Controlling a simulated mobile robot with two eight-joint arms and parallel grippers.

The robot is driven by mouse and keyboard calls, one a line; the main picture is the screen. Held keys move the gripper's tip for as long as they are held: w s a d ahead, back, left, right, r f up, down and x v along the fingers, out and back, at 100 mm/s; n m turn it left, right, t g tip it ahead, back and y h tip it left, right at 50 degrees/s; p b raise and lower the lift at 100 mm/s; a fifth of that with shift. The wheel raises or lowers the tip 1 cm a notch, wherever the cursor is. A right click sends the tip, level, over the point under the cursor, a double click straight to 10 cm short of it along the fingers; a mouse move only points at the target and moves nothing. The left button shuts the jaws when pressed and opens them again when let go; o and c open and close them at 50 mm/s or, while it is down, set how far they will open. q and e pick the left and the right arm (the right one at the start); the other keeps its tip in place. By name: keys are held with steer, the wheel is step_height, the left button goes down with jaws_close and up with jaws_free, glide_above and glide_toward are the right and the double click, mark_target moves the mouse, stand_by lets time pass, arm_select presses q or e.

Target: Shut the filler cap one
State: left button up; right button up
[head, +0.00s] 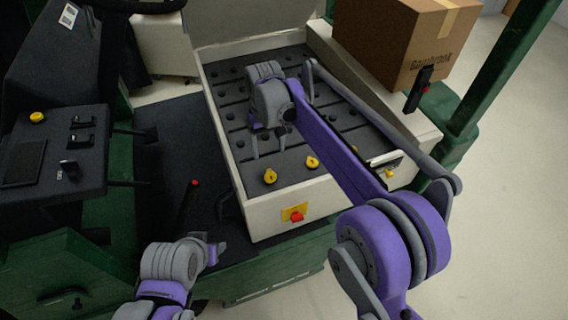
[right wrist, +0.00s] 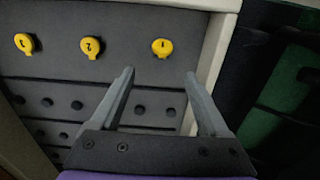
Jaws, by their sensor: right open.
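Filler cap one (head: 270,176) is a yellow round cap near the front left of the grey dotted battery top. It shows in the right wrist view (right wrist: 162,47) with its number 1, just beyond the fingertips. I cannot tell whether it is fully shut. My right gripper (head: 268,147) is open and empty, fingers pointing down behind the cap. In the right wrist view its two fingers (right wrist: 160,76) stand apart, with nothing between them. My left gripper (head: 217,250) is low at the front left, away from the caps; its opening is unclear.
Cap two (head: 312,162) sits beside cap one; another yellow cap (right wrist: 24,44) is further along. A cardboard box (head: 395,40) stands behind right. A dark console (head: 55,150) is left.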

mark_target(269, 170)
steer(key=f, duration=1)
steer(key=shift+s+a+f, duration=0.15)
steer(key=shift+s+f, duration=0.1)
steer(key=shift+f, duration=0.05)
